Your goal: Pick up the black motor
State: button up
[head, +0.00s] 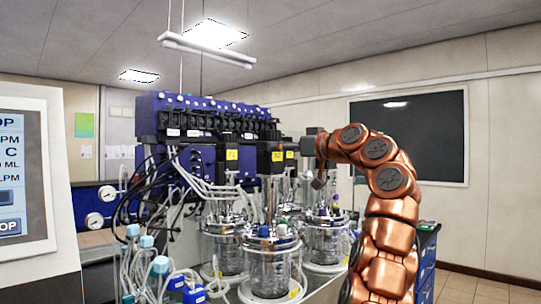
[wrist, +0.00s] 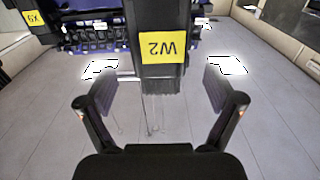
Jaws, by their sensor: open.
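A black motor (wrist: 158,15) with a yellow label reading W2 fills the top middle of the wrist view. Its near end lies between the two fingers of my gripper (wrist: 160,92), with a clear gap on each side. The fingers are open and touch nothing. In the head view my gripper (head: 318,160) is at the right end of a row of black motors, including one with a yellow label (head: 271,157). I cannot tell for sure which of them is the W2 motor there; the gripper's fingers are hard to make out.
Another black motor (wrist: 30,20) with a yellow label shows at the wrist view's top left. Glass vessels (head: 270,270) with tubes and cables stand below the motors. A blue control unit (head: 200,115) is behind. A screen (head: 22,180) stands at the left.

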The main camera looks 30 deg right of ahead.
jog(key=shift+f+p+x, duration=0.15)
jog(key=shift+p+x, duration=0.25)
jog(key=shift+x, duration=1)
jog(key=shift+f+p+x, duration=0.1)
jog(key=shift+p+x, duration=0.3)
jog(key=shift+x, duration=1)
jog(key=shift+s, duration=0.1)
grip_shut()
